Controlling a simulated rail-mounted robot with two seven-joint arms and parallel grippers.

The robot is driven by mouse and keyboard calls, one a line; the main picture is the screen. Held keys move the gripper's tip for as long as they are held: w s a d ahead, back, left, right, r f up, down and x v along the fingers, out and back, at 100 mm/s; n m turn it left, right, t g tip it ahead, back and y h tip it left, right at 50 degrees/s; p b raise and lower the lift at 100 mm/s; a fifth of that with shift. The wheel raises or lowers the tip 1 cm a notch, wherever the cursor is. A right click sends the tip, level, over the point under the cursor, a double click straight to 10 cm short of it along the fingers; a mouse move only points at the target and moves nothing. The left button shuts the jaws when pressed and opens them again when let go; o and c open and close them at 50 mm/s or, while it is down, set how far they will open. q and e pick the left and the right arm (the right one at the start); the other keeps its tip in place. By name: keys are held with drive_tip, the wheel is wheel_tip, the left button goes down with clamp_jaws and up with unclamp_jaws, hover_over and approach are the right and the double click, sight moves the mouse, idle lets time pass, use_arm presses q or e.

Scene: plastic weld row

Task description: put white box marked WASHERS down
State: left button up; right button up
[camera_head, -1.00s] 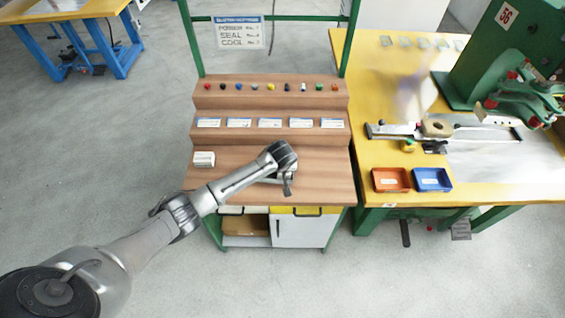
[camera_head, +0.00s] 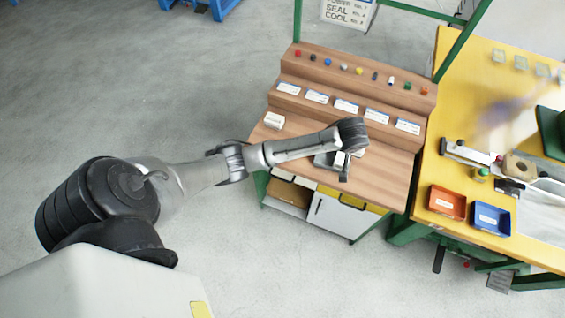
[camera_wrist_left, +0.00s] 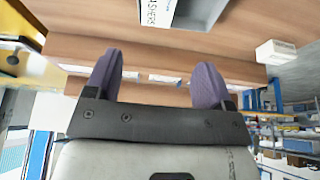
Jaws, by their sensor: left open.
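The white box marked WASHERS (camera_wrist_left: 158,12) is at the top edge of the left wrist view, partly cut off, with the end of its lettering showing. It appears to rest on the wooden bench top (camera_head: 385,178). My left gripper (camera_head: 345,168) is over the front part of the bench in the head view and hides most of what is under it. In the left wrist view my left gripper (camera_wrist_left: 157,76) has its two purple fingers wide apart, with nothing held between them. The box lies beyond the fingertips, apart from them. My right gripper is not in view.
Another small white box (camera_head: 274,121) stands at the bench's left. Labelled steps (camera_head: 346,105) with several small coloured parts rise behind. On the yellow table (camera_head: 440,222) to the right are an orange tray (camera_head: 447,202) and a blue tray (camera_head: 491,218). Bare bench top lies right of my gripper.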

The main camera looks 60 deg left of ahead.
use_arm(q)
drive_tip(key=s+d+f+m+h, duration=0.1)
drive_tip(key=s+d+f+m, duration=0.2)
drive_tip(key=s+d, duration=0.35)
drive_tip(key=s+d+f+m+h, duration=0.1)
drive_tip(key=s+d+f+m, duration=0.25)
drive_tip(key=s, duration=0.65)
drive_tip(key=s+r+m, duration=0.1)
drive_tip(key=s, duration=0.7)
drive_tip(key=s+d+r+m+h, duration=0.1)
drive_tip(key=s+r+m, duration=0.1)
drive_tip(key=s, duration=0.6)
drive_tip(key=shift+s+d, duration=0.3)
drive_tip(key=shift+c, duration=0.2)
